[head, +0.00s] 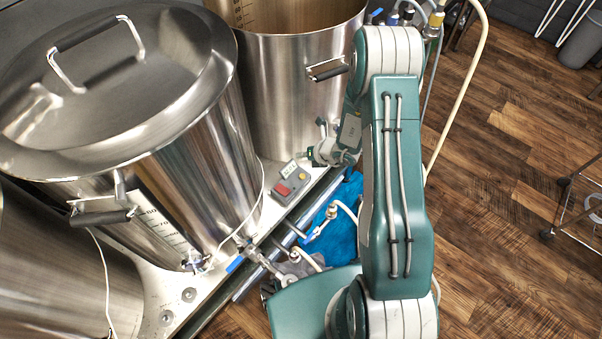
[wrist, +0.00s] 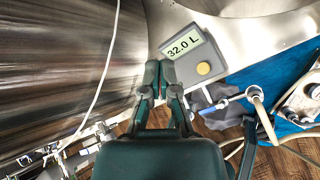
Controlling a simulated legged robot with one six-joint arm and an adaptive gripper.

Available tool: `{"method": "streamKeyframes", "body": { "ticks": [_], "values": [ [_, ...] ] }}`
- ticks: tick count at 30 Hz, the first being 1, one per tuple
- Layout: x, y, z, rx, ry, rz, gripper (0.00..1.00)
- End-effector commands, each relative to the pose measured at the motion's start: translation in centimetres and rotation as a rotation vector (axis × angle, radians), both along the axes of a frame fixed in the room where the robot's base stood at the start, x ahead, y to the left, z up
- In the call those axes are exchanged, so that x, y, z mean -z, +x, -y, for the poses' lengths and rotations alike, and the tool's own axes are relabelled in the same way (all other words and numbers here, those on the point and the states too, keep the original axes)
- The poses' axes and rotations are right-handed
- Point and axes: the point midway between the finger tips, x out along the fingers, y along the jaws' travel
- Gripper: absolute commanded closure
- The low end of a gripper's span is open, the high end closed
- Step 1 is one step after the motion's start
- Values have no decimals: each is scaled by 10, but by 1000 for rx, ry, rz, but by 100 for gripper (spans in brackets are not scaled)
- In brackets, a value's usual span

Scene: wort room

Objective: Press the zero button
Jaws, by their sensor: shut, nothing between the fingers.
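The grey meter box (wrist: 205,48) shows a display (wrist: 183,42) reading 32.0 L in the wrist view. My gripper (wrist: 160,66) is shut and empty. In the wrist view its fingertips overlap the box's left edge, left of the button and below the display. Contact with the box cannot be told. The gripper (head: 312,155) is small in the head view.
A large lidded steel kettle (head: 190,160) stands left of the box, and an open steel kettle (head: 290,90) stands behind it. A blue cloth (head: 338,220), pipes and valves lie in front. Open wood floor (head: 520,200) is at right.

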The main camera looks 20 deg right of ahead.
Motion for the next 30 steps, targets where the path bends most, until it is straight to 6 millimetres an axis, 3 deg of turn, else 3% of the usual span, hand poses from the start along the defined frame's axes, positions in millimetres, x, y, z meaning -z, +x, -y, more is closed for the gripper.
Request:
{"method": "streamKeyframes", "body": {
  "ticks": [16, 30],
  "values": [
    [14, -1, 3, 37, 13, -21, 100],
    [72, -2, 3, 38, 11, -22, 100]
  ]
}}
